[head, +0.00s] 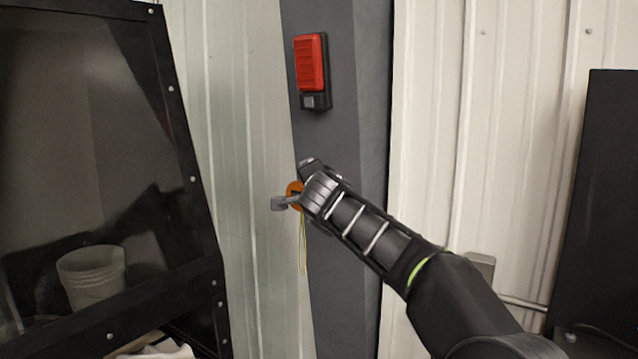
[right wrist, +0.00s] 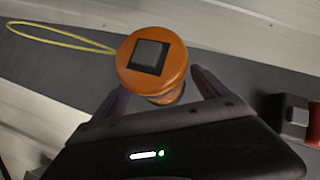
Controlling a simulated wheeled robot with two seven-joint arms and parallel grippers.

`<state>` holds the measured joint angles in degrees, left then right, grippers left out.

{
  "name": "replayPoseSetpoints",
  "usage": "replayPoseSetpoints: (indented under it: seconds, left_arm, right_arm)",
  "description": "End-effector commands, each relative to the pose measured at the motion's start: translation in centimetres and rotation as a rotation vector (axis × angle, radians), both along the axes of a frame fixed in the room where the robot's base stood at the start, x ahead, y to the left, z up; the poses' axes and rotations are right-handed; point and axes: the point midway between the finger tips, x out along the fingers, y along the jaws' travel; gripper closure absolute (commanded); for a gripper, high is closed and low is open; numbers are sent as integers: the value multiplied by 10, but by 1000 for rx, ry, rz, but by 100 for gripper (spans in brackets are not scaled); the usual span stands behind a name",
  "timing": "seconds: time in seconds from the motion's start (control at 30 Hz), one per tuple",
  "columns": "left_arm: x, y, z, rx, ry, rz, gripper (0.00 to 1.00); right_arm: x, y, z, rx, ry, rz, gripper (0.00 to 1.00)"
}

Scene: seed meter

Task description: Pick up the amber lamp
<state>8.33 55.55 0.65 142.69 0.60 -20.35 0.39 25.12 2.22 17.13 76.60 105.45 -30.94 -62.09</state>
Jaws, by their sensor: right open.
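The amber lamp (right wrist: 177,55) is a round orange body with a dark square on its face and a yellow cord loop. In the right wrist view it sits between the two fingers of my right gripper (right wrist: 160,88), which are open on either side of it. In the head view only a sliver of the lamp (head: 293,189) shows beside my right gripper (head: 292,184), at the grey post, with its yellow cord hanging below. Most of the lamp is hidden there by my gripper. My left gripper is not in view.
A red device with a black base (head: 310,62) is mounted on the grey post (head: 350,110) above the lamp; its edge also shows in the right wrist view. A dark-framed panel (head: 190,180) stands at left, with a white bucket (head: 92,277) seen in it. A dark panel (head: 600,200) stands at right.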

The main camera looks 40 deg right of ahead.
Motion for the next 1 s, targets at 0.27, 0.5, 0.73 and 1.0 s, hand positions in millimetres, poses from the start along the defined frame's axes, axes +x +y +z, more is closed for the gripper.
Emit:
replayPoseSetpoints:
  seconds: [0.27, 0.5, 0.73, 1.0]
  left_arm:
    - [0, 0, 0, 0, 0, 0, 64]
    - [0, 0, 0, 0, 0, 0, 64]
    - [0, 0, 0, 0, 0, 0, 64]
    - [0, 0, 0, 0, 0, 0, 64]
  right_arm:
    - [0, 0, 1, -1, -2, 1, 14]
    - [0, 0, 1, -1, -2, 1, 14]
    - [0, 0, 1, -1, -2, 1, 28]
    - [0, 0, 1, -1, -2, 1, 50]
